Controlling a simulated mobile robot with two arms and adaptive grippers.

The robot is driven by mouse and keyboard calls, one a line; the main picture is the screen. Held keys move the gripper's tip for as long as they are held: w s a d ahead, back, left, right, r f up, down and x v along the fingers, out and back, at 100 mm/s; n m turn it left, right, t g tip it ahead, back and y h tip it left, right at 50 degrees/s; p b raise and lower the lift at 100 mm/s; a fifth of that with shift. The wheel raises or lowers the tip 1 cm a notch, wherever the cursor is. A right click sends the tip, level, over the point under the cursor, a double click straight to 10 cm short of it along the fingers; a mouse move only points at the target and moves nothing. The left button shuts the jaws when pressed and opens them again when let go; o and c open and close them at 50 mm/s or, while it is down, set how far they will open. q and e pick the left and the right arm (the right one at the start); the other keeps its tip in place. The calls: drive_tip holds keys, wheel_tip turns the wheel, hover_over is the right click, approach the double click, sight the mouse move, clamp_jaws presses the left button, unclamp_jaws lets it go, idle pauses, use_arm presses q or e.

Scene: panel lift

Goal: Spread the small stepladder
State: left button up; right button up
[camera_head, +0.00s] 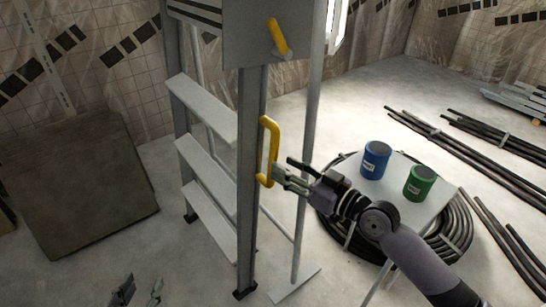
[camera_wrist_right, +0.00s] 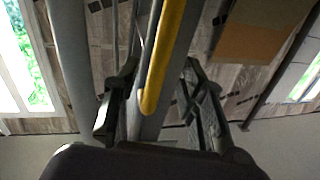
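The grey stepladder (camera_head: 251,200) stands upright in the middle of the head view, its flat steps facing left. A yellow handle (camera_head: 268,140) is fixed to its near side rail, and another yellow handle (camera_head: 277,37) sits higher, on the grey panel. A thin rear leg stands to the right of the front rail. My right gripper (camera_head: 286,172) is at the lower end of the rail handle. In the right wrist view its fingers stand apart on both sides of the handle (camera_wrist_right: 163,60). My left gripper (camera_head: 139,292) is low at the bottom edge, open and empty, away from the ladder.
A small light table (camera_head: 425,208) with a blue can (camera_head: 375,160) and a green can (camera_head: 419,183) stands to the right, over a coiled black hose (camera_head: 458,240). Dark pipes (camera_head: 465,148) lie on the floor further right. A brown board (camera_head: 80,185) leans at the left wall.

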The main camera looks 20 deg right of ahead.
sight(273, 160)
drive_tip(key=x, duration=0.5)
drive_tip(key=shift+c, duration=0.5)
clamp_jaws()
idle(0.4)
